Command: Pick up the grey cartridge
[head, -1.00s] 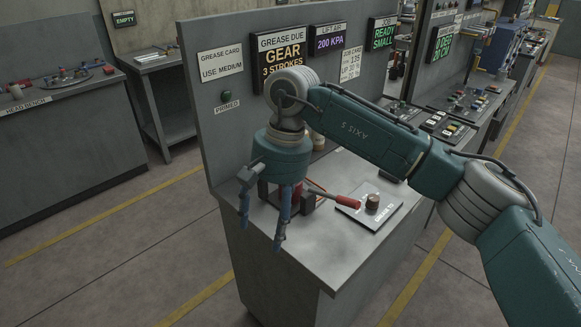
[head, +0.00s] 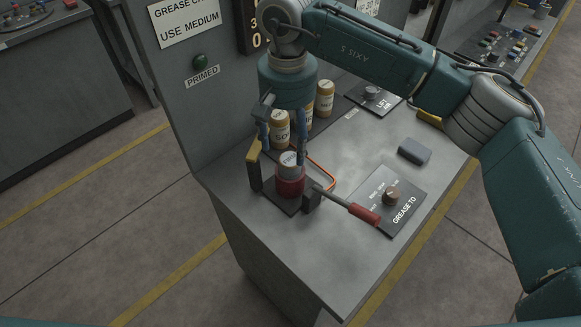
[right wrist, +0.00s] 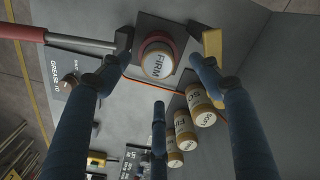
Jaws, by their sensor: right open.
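A cartridge with a pale grey-white top (head: 289,160) stands upright in a red round holder (head: 289,187) on the bench. Its end reads FIRM in the right wrist view (right wrist: 158,62), where a red ring surrounds it. My right gripper (head: 283,150) is open, pointing down just above this cartridge, its blue fingers spread around and apart from it. The fingers also show in the right wrist view (right wrist: 163,65). Several tan cartridges with pale labelled ends (head: 279,127) stand behind, partly hidden by the gripper. My left gripper is not in view.
A red-handled lever (head: 363,213) juts right from the holder, and a yellow-topped post (head: 254,165) stands left of it. A knob plate (head: 392,197) and a dark grey block (head: 414,151) lie right. An upright panel (head: 185,95) closes the back; the bench front (head: 290,250) is clear.

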